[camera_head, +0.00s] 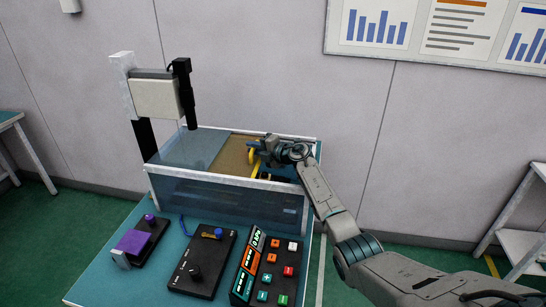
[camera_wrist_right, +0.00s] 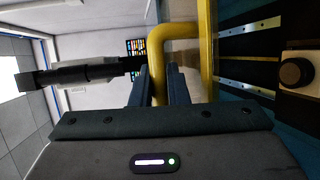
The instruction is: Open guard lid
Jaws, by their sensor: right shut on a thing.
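The guard (camera_head: 220,198) is a clear bluish box with white edges on the teal bench. Its top looks tinted at the left (camera_head: 190,149), while a tan surface (camera_head: 230,158) shows plainly at the right. I cannot tell the lid's exact position. A yellow handle (camera_head: 253,160) stands near the right end of the guard. My right gripper (camera_head: 262,148) reaches over the guard from the right. In the right wrist view, its two dark fingers (camera_wrist_right: 159,85) are shut on the yellow handle bar (camera_wrist_right: 184,32). My left gripper is out of view.
A camera post (camera_head: 125,82) with a dark cylinder (camera_head: 185,90) stands at the guard's back left. In front lie a purple-topped device (camera_head: 132,241), a black knob box (camera_head: 203,262) and a button panel (camera_head: 270,268). A white shelf (camera_head: 520,244) stands far right.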

